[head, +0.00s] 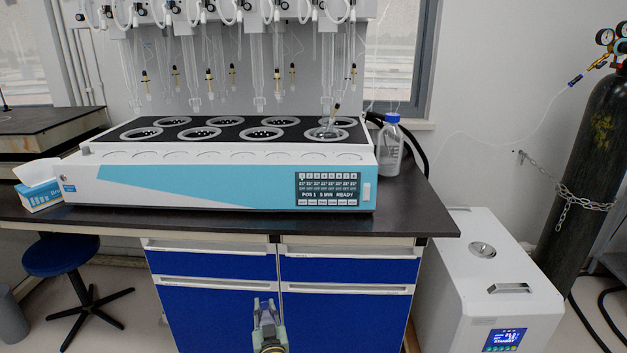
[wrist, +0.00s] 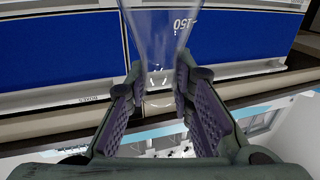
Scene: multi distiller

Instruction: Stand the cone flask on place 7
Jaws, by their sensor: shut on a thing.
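In the wrist view my gripper (wrist: 156,85) has its two purple-padded fingers closed around a clear glass cone flask (wrist: 160,35) with a white "150" mark. The head view shows my gripper (head: 266,308) low in front of the blue cabinet doors, below the worktop; the flask is hard to make out there. The distiller (head: 225,178) stands on the worktop, with round ringed places in two rows on its black top. The number of each place is not readable. A clear glass piece (head: 331,125) shows at the right end of the places.
Glass tubes (head: 257,75) hang over the places. A blue-capped bottle (head: 391,145) stands at the distiller's right end and a tissue box (head: 40,190) at its left. A white chiller (head: 500,285) and a chained gas cylinder (head: 590,150) stand at right. A stool (head: 61,255) stands at left.

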